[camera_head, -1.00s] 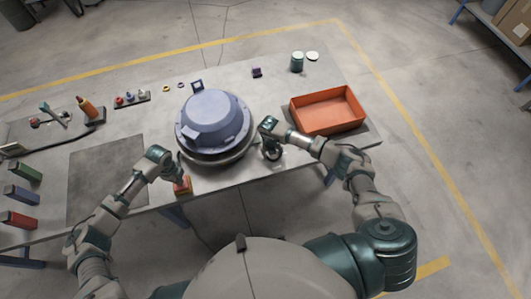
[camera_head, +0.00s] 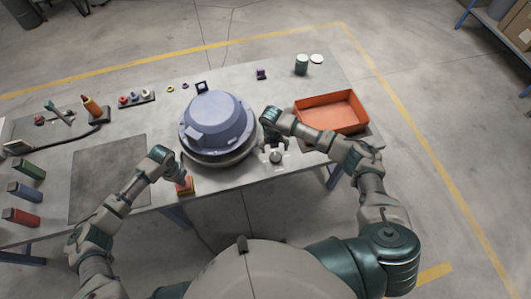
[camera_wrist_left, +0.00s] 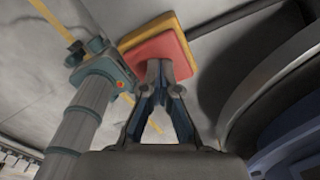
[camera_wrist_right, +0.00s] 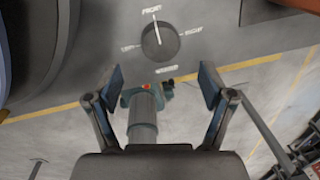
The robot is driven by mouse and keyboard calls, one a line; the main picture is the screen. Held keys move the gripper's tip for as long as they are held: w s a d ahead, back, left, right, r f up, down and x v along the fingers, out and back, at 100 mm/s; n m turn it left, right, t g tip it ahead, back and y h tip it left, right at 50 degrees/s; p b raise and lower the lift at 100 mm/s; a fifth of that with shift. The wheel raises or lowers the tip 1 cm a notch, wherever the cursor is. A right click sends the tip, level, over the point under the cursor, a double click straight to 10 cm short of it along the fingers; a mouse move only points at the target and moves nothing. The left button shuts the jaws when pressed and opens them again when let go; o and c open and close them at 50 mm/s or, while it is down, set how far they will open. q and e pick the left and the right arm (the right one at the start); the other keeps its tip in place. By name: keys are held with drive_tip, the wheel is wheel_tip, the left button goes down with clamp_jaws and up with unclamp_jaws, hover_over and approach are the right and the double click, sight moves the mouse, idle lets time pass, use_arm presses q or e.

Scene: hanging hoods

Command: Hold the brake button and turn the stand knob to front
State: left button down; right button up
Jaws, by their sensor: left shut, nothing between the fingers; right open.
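The brake button is a red pad (camera_wrist_left: 157,57) on a yellow base at the table's front edge; the head view also shows it (camera_head: 185,189). My left gripper (camera_wrist_left: 160,68) is shut, and its fingertips meet the red pad; how far the pad is pressed I cannot tell.
A blue-grey hood (camera_head: 217,119) sits on a round stand between my arms. An orange tray (camera_head: 332,110) lies on the right of the table. Green, blue and red blocks stand at the left, with several small parts along the back. A dark mat (camera_head: 108,178) is clear.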

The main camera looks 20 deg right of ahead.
use_arm(q)
drive_tip(key=shift+f, duration=0.1)
use_arm(e)
drive_tip(key=shift+a+r, duration=0.2)
drive_tip(key=shift+r, duration=2.15)
use_arm(q)
wheel_tip(320, 180, up, 6)
drive_tip(key=p, duration=0.5)
drive_tip(key=shift+f+p, duration=0.2)
drive_tip(key=shift+p, duration=0.15)
use_arm(e)
wheel_tip(320, 180, up, 6)
hover_over(273, 156)
use_arm(q)
drive_tip(key=shift+r+p, duration=0.5)
drive_tip(key=shift+r, duration=0.35)
drive_tip(key=shift+f, duration=0.1)
use_arm(e)
drive_tip(key=shift+r, duration=0.35)
drive_tip(key=shift+a, duration=0.1)
